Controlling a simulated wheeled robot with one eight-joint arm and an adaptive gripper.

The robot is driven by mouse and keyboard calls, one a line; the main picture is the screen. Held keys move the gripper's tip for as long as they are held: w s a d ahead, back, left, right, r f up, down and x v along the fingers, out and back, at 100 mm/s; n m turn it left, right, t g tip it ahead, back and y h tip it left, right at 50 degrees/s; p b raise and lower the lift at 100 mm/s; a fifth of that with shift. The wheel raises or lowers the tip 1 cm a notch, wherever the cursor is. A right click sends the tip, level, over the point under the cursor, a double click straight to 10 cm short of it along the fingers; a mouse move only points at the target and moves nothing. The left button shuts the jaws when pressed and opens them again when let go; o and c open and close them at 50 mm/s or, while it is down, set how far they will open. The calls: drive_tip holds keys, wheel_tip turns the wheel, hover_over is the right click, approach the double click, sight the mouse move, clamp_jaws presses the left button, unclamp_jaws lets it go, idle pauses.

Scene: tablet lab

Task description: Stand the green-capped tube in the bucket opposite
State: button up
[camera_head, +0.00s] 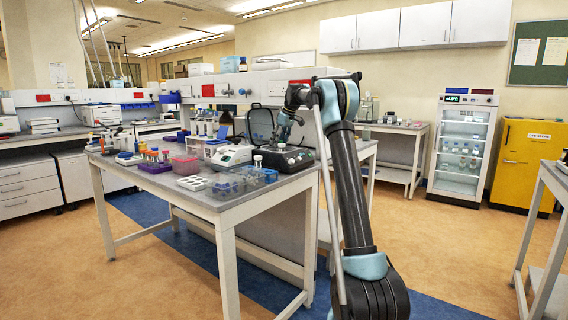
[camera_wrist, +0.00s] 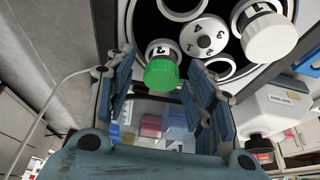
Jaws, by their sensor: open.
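The green-capped tube (camera_wrist: 161,74) stands in a rotor bucket, as far as I can tell, with its cap towards the camera. A white-capped tube (camera_wrist: 268,36) stands across the numbered rotor hub (camera_wrist: 204,37) from it. Two other buckets, one above (camera_wrist: 181,10) and one below the hub (camera_wrist: 219,68), look empty. My gripper (camera_wrist: 161,58) is open, with one finger on each side of the green cap and visible gaps beside it. In the head view, the dark centrifuge (camera_head: 292,160) has its lid (camera_head: 262,123) raised, and my gripper is over it, too small to read.
The grey bench (camera_head: 205,208) also carries a white instrument (camera_head: 233,157), a pink box (camera_head: 185,166), clear blue-tinted boxes (camera_head: 232,182) and a white rack (camera_head: 192,183) near the centrifuge. The raised lid stands behind the rotor. Open floor (camera_head: 440,250) lies to the right.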

drive_tip(key=v, duration=1.2)
drive_tip(key=s+d+m, duration=0.1)
drive_tip(key=s+d, duration=0.2)
drive_tip(key=s, duration=0.5)
drive_tip(key=s+d+m, duration=0.2)
drive_tip(key=s+d, duration=0.1)
drive_tip(key=s, duration=0.5)
drive_tip(key=s+d+f+m+h, duration=0.15)
drive_tip(key=s+f, duration=0.25)
drive_tip(key=s, duration=0.5)
drive_tip(key=s+d+f+m, duration=0.1)
drive_tip(key=s+d+f, duration=0.2)
drive_tip(key=s, duration=0.6)
drive_tip(key=s+d+f+m+h, duration=0.1)
drive_tip(key=s+d+f+m, duration=0.1)
drive_tip(key=s+f, duration=1.3)
drive_tip(key=s+d+f+m+h, duration=0.1)
drive_tip(key=s+d+f+m, duration=0.1)
drive_tip(key=s+f, duration=1.3)
drive_tip(key=shift+s+d+f+m+g, duration=0.15)
drive_tip(key=shift+s+d+m+g, duration=0.2)
drive_tip(key=shift+s+d, duration=0.55)
